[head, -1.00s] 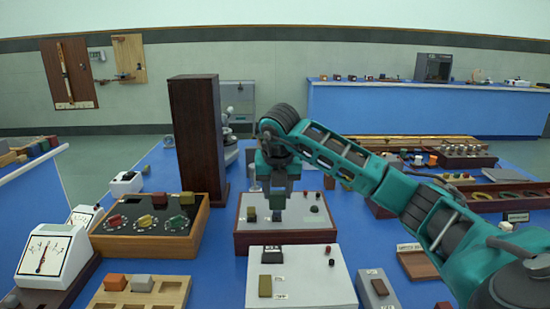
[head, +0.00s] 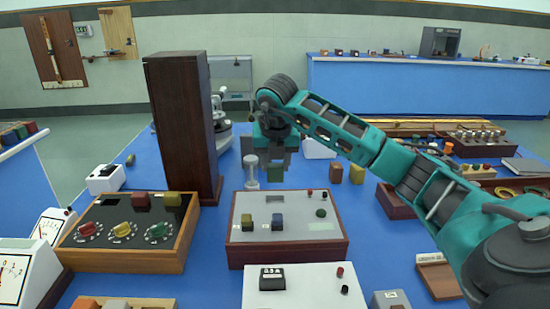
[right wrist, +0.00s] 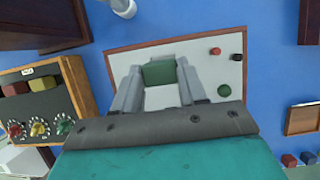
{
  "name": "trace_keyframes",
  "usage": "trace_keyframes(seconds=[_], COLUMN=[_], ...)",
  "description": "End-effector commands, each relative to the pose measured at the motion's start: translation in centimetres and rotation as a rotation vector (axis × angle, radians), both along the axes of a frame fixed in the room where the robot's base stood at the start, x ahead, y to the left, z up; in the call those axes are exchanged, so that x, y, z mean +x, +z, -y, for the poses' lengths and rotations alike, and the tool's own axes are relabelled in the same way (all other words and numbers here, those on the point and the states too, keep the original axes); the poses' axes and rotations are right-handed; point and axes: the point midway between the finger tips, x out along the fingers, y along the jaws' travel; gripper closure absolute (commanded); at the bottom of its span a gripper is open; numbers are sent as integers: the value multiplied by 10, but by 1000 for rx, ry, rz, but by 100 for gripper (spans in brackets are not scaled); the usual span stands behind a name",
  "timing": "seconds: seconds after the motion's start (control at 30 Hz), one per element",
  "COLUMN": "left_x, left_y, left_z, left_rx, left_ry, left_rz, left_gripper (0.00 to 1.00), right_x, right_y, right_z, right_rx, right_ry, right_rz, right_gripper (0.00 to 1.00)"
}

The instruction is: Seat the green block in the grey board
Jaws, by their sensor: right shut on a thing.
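The green block (head: 275,172) is between the fingers of my right gripper (head: 272,165), which is shut on it. It also shows in the right wrist view (right wrist: 158,72), between the two grey fingertips. In the head view the block appears above the back edge of the grey board (head: 300,224), apart from it. My left gripper is not in view.
A wooden dial box (head: 125,255) stands left of the board, with a tall dark cabinet (head: 180,130) behind it. A white box (head: 300,298) stands in front. A pale post (head: 250,172) rises behind the board. Small knobs sit at the board's right.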

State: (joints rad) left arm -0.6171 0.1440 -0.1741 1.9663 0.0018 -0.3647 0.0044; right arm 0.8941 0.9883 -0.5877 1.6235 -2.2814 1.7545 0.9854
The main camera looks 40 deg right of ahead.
Motion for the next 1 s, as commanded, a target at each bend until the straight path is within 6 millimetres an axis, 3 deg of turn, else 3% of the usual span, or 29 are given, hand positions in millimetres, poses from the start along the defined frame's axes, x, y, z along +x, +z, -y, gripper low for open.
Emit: trace_keyframes(seconds=[0.23, 1.0], left_x=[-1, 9], left_y=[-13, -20], left_z=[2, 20], left_rx=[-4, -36], left_ry=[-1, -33], left_rz=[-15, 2], left_gripper=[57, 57], right_x=[0, 0], right_y=[-14, -60], right_z=[0, 0], right_rx=[0, 0], right_ry=[0, 0], right_rz=[0, 0], right_gripper=[88, 88])
